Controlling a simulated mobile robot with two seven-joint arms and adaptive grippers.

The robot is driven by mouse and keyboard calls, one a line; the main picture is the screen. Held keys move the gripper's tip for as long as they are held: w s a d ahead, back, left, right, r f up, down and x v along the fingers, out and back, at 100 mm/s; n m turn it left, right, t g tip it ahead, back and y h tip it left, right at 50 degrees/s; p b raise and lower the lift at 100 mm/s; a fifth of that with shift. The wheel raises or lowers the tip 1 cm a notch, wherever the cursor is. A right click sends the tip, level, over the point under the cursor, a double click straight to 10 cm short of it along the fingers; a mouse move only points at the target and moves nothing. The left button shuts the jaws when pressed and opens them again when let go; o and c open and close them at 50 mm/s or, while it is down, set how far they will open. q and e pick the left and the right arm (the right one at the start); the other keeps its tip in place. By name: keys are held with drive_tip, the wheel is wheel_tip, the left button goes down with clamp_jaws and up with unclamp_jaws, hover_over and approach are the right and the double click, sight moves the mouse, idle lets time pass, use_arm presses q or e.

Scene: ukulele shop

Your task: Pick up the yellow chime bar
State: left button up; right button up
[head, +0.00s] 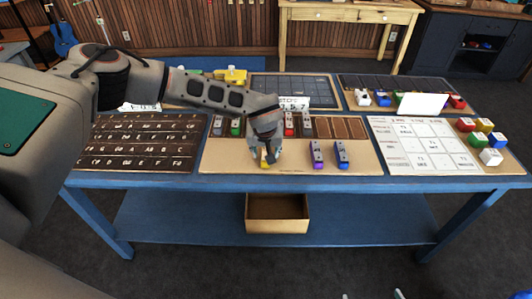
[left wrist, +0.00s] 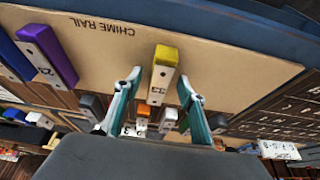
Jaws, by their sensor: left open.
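The yellow chime bar (head: 264,161) lies on the tan chime rail board (head: 222,160), near its front edge and mostly hidden by my left gripper in the head view. In the left wrist view the yellow bar (left wrist: 164,62) has a yellow end and a pale numbered face. My left gripper (head: 265,150) points down over it and is open. In the left wrist view its two fingers (left wrist: 158,90) stand on either side of the bar's line, with gaps to it. At the head view's bottom edge only small pale bits show, perhaps my right gripper.
Two purple and blue bars (head: 316,154) stand right of the yellow one on the same board. Several more bars sit in the slots behind. A dark lettered board (head: 140,143) lies left, a white grid card (head: 425,147) right. An open box (head: 277,226) is on the shelf below.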

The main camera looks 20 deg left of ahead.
use_arm(q)
drive_tip(key=shift+f, duration=0.2)
clamp_jaws()
drive_tip(key=shift+r, duration=0.15)
